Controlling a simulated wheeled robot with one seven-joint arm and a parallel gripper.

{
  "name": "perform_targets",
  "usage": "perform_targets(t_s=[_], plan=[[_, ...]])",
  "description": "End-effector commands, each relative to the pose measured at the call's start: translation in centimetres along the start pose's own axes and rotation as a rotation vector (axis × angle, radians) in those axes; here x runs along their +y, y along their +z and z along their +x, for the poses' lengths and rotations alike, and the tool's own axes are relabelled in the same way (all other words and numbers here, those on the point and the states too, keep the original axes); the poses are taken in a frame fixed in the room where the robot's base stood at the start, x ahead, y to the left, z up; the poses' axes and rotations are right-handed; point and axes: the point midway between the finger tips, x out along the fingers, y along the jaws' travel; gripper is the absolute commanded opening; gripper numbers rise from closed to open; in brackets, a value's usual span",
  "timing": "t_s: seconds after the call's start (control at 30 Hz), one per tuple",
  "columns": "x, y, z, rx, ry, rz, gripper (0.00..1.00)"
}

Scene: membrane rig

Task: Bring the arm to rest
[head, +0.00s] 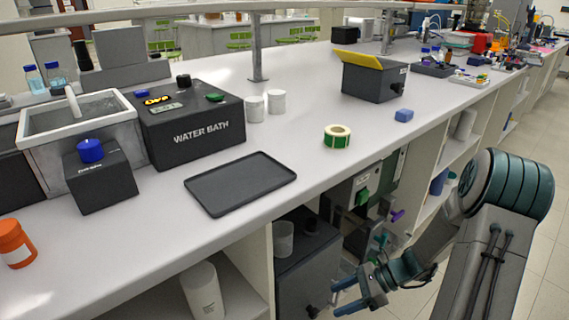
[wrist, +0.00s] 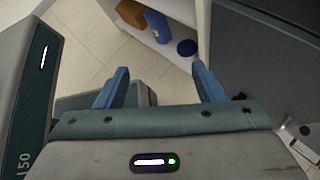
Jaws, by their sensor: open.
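My gripper (head: 345,294) is at the lower right in the head view, below the bench top and in front of the open shelves. Its two blue fingers are spread apart with nothing between them. The wrist view shows the same open fingers of my gripper (wrist: 160,88), with floor and a shelf beyond them. My arm is folded, with its elbow high at the right and the forearm sloping down to the left.
The bench (head: 320,100) runs along the left and back. A dark cabinet (head: 300,265) stands close beside my gripper. Tiled floor is open at the right.

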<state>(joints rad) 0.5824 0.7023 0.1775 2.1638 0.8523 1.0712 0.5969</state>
Motion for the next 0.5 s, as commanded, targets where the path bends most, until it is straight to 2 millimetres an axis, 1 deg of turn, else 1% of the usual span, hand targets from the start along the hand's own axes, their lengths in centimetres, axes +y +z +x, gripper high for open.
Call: perform_targets(t_s=[0.03,0.2,0.5], plan=[[1.0,2.6,-1.4,0.059,0.017,-0.081,0.63],[4.1,7.5,-4.3,0.233,0.086,-0.338,0.63],[9.5,15.7,-9.6,0.525,0.209,-0.787,0.63]])
